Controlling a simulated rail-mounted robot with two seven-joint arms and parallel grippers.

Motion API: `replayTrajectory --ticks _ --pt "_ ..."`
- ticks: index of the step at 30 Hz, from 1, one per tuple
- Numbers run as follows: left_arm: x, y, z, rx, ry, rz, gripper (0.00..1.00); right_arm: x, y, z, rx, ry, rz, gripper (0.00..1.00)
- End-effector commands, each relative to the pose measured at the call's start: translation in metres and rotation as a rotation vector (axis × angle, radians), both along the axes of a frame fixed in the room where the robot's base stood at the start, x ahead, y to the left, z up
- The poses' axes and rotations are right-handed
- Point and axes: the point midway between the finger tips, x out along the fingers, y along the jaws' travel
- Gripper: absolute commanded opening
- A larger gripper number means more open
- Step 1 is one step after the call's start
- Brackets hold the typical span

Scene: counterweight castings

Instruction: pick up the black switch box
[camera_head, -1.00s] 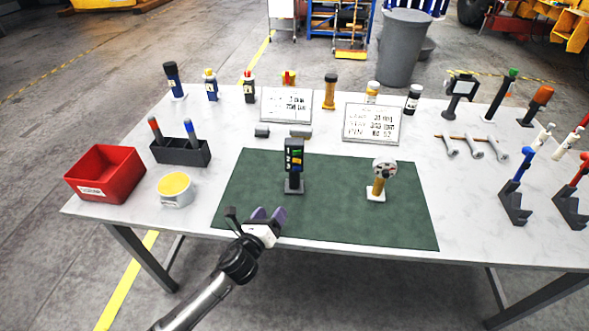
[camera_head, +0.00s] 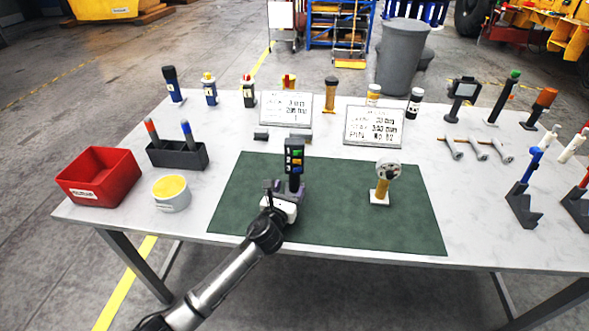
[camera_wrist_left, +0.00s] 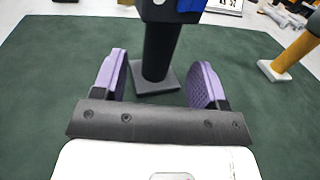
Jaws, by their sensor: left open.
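The black switch box (camera_head: 294,157) stands upright on the green mat (camera_head: 238,205), with coloured buttons on its upper face, a dark post and a grey square foot. My left gripper (camera_head: 286,188) is open at its lower part. In the left wrist view the switch box's black post (camera_wrist_left: 160,50) stands between the two purple fingers of the left gripper (camera_wrist_left: 160,80), with gaps to both. Its foot (camera_wrist_left: 155,77) sits on the mat, and its top is cut off by the frame. My right gripper is not in view.
A yellow-handled tool with a round head (camera_head: 382,190) stands right of the box on the mat. A red bin (camera_head: 98,180), a white pot (camera_head: 171,195) and a dark holder (camera_head: 178,156) stand to the left. Two sign boards (camera_head: 373,126) stand behind.

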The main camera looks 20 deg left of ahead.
Motion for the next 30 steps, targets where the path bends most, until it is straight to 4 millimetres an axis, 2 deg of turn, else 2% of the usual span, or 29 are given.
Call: replayTrajectory --ticks 5,12,16,26,30 --pt "0.009 0.0 -0.001 -0.002 -0.001 0.0 0.66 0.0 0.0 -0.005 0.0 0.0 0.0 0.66" --pt "0.04 0.001 -0.002 -0.003 -0.001 0.0 0.66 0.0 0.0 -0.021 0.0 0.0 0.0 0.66" --pt "0.05 0.001 -0.002 -0.004 -0.001 0.0 0.66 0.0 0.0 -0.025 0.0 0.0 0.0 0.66" --pt "0.055 0.001 0.0 -0.001 0.0 -0.001 0.66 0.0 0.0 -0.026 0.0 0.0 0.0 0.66" --pt "0.055 0.001 0.0 -0.002 0.0 -0.001 0.56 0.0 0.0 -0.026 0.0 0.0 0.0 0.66"
